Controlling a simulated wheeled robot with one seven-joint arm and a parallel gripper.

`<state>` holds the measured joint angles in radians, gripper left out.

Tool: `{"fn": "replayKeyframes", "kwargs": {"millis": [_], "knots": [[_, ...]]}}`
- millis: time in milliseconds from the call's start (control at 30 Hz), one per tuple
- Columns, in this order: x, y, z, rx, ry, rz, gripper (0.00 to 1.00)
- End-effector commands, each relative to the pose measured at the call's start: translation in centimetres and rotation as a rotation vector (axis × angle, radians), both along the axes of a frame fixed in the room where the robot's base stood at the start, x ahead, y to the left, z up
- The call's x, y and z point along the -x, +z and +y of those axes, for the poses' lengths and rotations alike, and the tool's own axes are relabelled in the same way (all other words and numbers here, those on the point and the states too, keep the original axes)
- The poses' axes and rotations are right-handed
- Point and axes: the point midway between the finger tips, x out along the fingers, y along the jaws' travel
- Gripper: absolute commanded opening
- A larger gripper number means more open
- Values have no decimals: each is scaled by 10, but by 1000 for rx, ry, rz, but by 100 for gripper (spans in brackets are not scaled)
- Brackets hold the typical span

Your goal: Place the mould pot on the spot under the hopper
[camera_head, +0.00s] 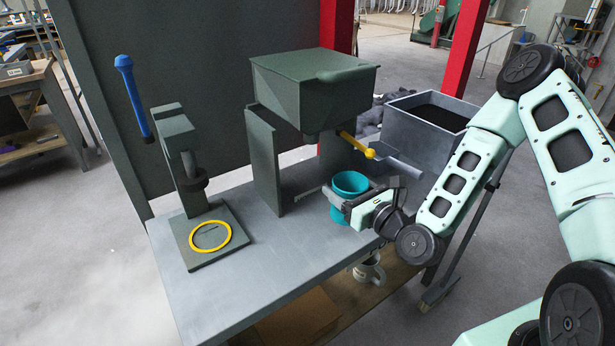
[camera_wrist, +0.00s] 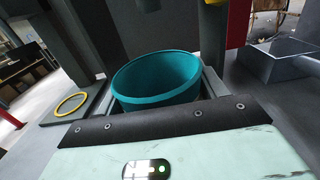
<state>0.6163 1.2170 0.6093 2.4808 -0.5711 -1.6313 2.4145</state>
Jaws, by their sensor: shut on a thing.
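The teal mould pot (camera_head: 349,184) is upright and open at the top, near the right part of the grey bench. My gripper (camera_head: 345,203) is shut on it from the front right. In the wrist view the pot (camera_wrist: 157,77) fills the middle, between the jaws, and looks empty as far as I can see. The dark green hopper (camera_head: 313,85) stands on side panels behind and to the left of the pot, with a yellow-handled lever (camera_head: 355,144) at its right. The spot under the hopper is mostly hidden. I cannot tell whether the pot touches the bench.
A press with a blue handle (camera_head: 133,96) stands at the bench's left, its base marked by a yellow ring (camera_head: 210,236). A grey bin (camera_head: 428,117) is behind right. The front of the bench top (camera_head: 270,280) is clear. Red posts rise behind.

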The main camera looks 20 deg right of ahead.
Motion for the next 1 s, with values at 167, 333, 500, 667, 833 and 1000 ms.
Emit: {"fn": "replayKeyframes", "kwargs": {"millis": [167,333,500,667,833,1000], "knots": [[-9,-7,-1,-1,-2,-8,42],[-16,-7,0,-1,-3,-10,42],[-18,-7,3,0,-1,-7,42],[-18,-9,7,3,1,-5,42],[-30,-10,12,7,2,-5,42],[-54,-4,21,2,3,-4,42]]}}
